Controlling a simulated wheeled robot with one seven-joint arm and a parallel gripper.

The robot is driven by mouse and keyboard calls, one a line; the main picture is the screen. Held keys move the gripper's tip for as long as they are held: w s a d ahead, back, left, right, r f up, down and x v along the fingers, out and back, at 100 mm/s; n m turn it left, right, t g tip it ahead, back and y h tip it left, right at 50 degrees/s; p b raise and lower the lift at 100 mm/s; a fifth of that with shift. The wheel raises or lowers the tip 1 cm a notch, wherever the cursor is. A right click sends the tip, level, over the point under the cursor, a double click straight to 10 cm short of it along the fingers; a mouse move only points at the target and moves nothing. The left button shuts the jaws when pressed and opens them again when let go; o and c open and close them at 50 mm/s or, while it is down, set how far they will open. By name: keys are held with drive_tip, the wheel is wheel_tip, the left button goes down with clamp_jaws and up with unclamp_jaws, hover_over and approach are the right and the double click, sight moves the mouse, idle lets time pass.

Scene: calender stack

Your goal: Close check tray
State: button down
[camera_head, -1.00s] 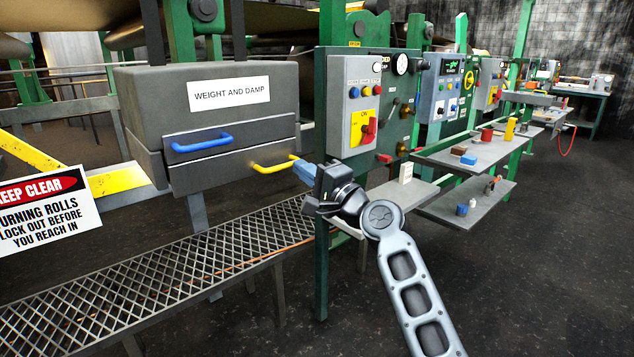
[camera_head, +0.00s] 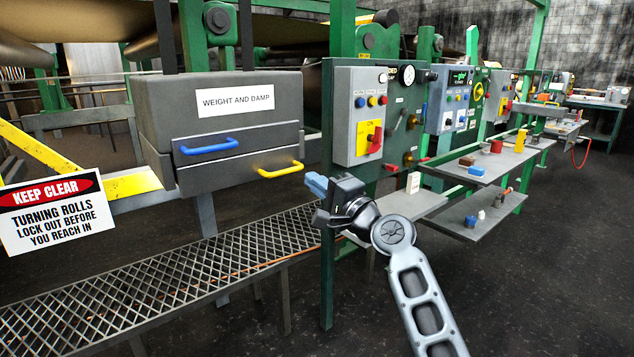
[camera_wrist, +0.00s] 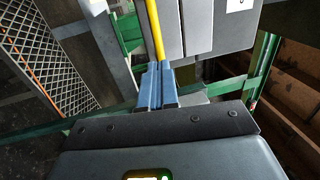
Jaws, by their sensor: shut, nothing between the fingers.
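A grey cabinet labelled WEIGHT AND DAMP (camera_head: 155,105) has two drawer fronts, one above the other. The upper front has a blue handle (camera_head: 208,147); the lower has a yellow handle (camera_head: 280,171). No label names the check tray, and I cannot tell how far either drawer stands out. My gripper (camera_head: 315,184) is shut and empty, just right of and below the yellow handle's right end, apart from it in the head view. In the wrist view the yellow handle (camera_wrist: 154,28) runs down toward my blue fingertips (camera_wrist: 157,80); contact cannot be told there.
A mesh walkway (camera_head: 150,270) runs below the cabinet. A keep-clear sign (camera_head: 50,212) is at left. Shelves with small items (camera_head: 485,165) are at right.

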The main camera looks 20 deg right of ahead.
drive_tip(key=b+v, duration=0.1)
drive_tip(key=v, duration=1)
drive_tip(key=s+a+f+n+g+h, duration=0.2)
drive_tip(key=s+f+n+g+h, duration=0.3)
drive_tip(key=s+f, duration=1.7)
drive_tip(key=s+r+n, duration=0.2)
drive_tip(key=s+n, duration=0.1)
drive_tip(key=s, duration=0.6)
drive_tip(key=s+a+r+n+h, duration=0.1)
drive_tip(key=s+r+n, duration=0.2)
drive_tip(key=s, duration=0.7)
drive_tip(key=s+a+r+n, duration=0.1)
drive_tip(key=s+r+n, duration=0.1)
drive_tip(key=s, duration=0.7)
drive_tip(key=shift+s+a+r+n+t+h, duration=0.2)
drive_tip(key=shift+s+n+t+h, duration=0.15)
drive_tip(key=shift+n, duration=0.25)
drive_tip(key=shift+w+d, duration=0.15)
